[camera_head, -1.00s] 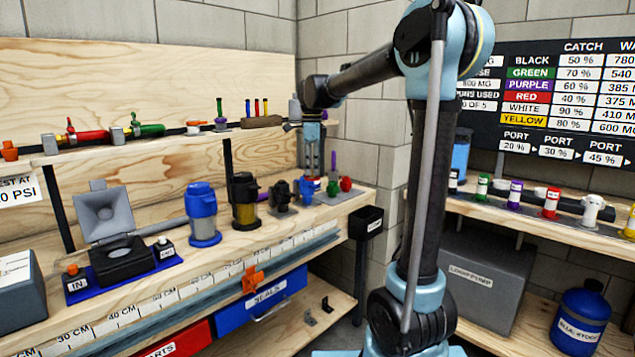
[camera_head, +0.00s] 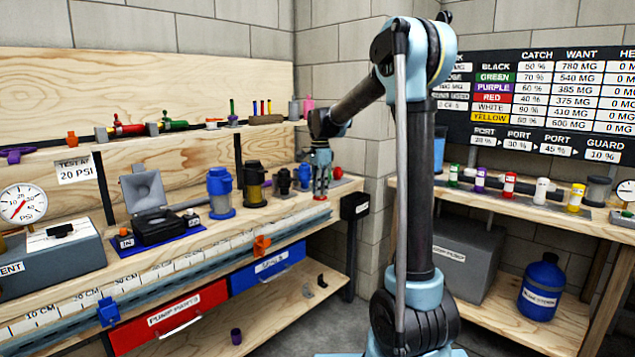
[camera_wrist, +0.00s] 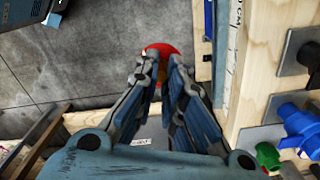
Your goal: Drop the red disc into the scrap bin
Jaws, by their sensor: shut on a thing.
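My gripper (camera_head: 321,190) hangs pointing down over the right end of the wooden bench in the head view, left of the black bin. In the wrist view its fingers (camera_wrist: 163,62) are closed in around a red disc (camera_wrist: 160,48), which shows between and beyond the tips. The disc is hard to make out in the head view. A small black bin (camera_head: 354,205) with a white label is fixed at the bench's right end; its label is too small to read. It cannot be surely made out in the wrist view.
Blue (camera_head: 220,190) and black (camera_head: 254,185) filter housings stand on the bench left of my gripper. A red round part (camera_head: 337,173) shows just behind it. In the wrist view a blue valve (camera_wrist: 300,125) is at right and bare floor (camera_wrist: 95,50) at upper left.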

